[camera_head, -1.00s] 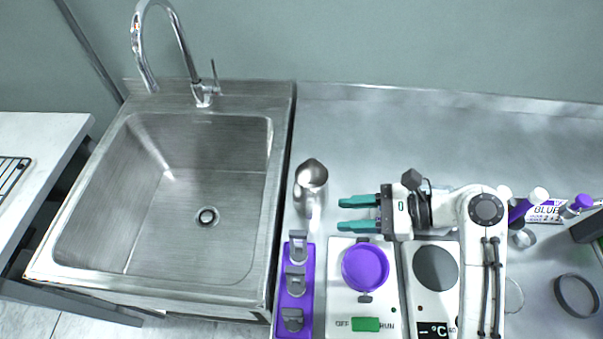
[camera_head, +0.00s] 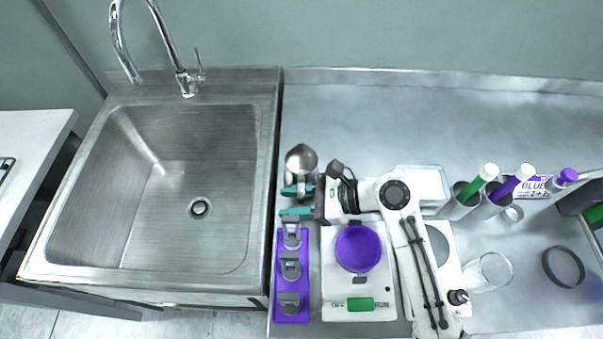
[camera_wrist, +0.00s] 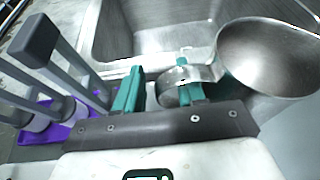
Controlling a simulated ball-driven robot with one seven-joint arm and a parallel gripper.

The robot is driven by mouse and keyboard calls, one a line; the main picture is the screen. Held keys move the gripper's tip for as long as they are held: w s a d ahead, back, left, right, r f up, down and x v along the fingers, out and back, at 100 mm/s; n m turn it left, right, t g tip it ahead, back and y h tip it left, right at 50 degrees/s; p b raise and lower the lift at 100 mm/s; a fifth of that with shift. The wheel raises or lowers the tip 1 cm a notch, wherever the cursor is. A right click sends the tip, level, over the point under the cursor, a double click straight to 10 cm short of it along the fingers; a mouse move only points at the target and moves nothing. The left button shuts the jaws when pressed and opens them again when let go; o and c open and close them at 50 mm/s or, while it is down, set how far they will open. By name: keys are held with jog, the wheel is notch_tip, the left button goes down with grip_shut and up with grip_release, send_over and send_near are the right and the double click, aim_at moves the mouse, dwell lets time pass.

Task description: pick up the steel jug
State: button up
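The steel jug (camera_head: 301,158) stands on the steel worktop just right of the sink, its mouth facing up. In the wrist view the jug (camera_wrist: 268,55) is at the right, with its strap handle (camera_wrist: 196,74) reaching left. My gripper (camera_head: 297,201) is at the jug's near side, pointing left toward the sink. In the wrist view my gripper (camera_wrist: 158,90) has its two teal fingers apart. The handle's outer end lies between them, and the handle crosses the right finger. Whether a finger touches the handle cannot be told. My gripper hides the jug's lower part in the head view.
A purple rack (camera_head: 291,305) with grey clips sits close in front of my gripper. A scale with a purple dish (camera_head: 358,249) is beside it. The sink (camera_head: 190,190) is left. Cups with coloured pens (camera_head: 490,195) stand right. The worktop behind the jug is clear.

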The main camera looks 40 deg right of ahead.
grip_shut()
dwell(0.4)
